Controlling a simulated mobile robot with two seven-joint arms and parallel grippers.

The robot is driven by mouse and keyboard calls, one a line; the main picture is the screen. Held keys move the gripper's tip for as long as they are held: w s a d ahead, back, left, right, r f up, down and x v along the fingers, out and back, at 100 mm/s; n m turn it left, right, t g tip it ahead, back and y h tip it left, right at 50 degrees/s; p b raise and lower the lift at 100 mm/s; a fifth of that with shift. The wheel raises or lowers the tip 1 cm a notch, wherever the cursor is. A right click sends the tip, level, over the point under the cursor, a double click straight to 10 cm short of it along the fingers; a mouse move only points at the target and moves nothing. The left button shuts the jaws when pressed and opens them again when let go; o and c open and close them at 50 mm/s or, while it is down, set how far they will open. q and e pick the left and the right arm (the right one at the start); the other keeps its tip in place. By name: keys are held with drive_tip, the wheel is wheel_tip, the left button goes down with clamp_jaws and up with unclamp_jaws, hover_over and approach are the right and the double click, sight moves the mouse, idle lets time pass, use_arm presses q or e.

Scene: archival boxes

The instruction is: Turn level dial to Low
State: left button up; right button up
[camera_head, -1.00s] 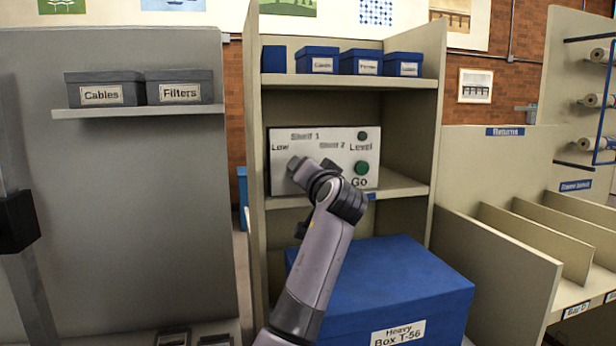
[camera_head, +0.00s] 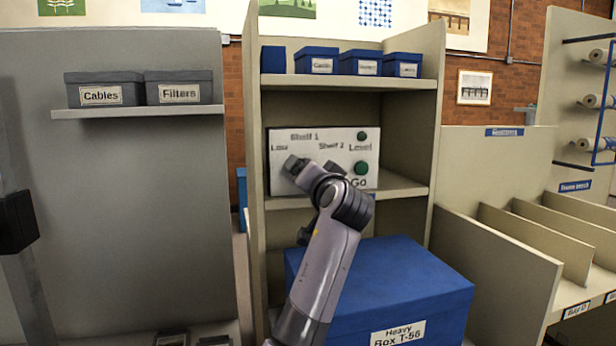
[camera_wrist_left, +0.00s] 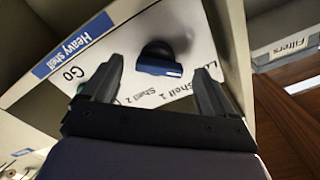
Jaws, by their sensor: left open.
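The white control panel (camera_head: 320,150) stands on the middle shelf, with Low, Shelf 1 and Shelf 2 labels around the dial's place and a Level label at right. The dark dial (camera_wrist_left: 158,60) with a blue face shows in the left wrist view; my arm hides it in the head view. Its blue bar lies roughly crosswise, its right end toward the Low label (camera_wrist_left: 209,72); the exact setting is unclear. My left gripper (camera_head: 294,166) is at the panel's left part. In the wrist view its open fingers (camera_wrist_left: 159,68) stand either side of the dial, without visible contact.
Green round buttons (camera_head: 361,168) sit on the panel's right side. A blue heavy box (camera_head: 395,285) stands below, near my forearm. Shelf side walls (camera_head: 256,200) flank the panel. Small blue boxes (camera_head: 318,60) stand on the shelf above.

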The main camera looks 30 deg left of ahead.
use_arm(q)
drive_tip(key=shift+v, duration=2.4)
